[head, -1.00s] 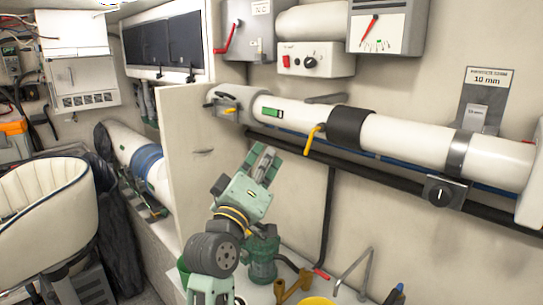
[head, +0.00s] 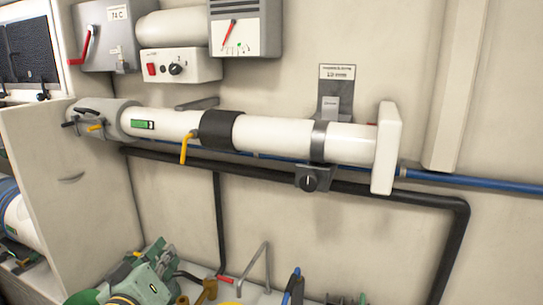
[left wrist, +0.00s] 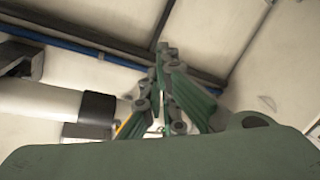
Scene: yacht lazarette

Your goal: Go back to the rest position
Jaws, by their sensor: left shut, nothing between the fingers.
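My left gripper (head: 154,249) shows at the bottom left of the head view, low in front of the pale wall and over the cluttered surface. In the left wrist view its green and grey fingers (left wrist: 163,50) come together at the tips, and nothing is seen between them. The gripper is shut and empty. Part of my left arm is cut off by the bottom edge of the head view. My right gripper is not in view.
A long white cylinder (head: 275,132) with a yellow lever (head: 184,151) runs along the wall. Black pipe (head: 400,198) runs below it. Tools, including a blue-handled one (head: 293,285), and a brass fitting (head: 208,290) stand at the bottom. A pale partition (head: 60,190) is at left.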

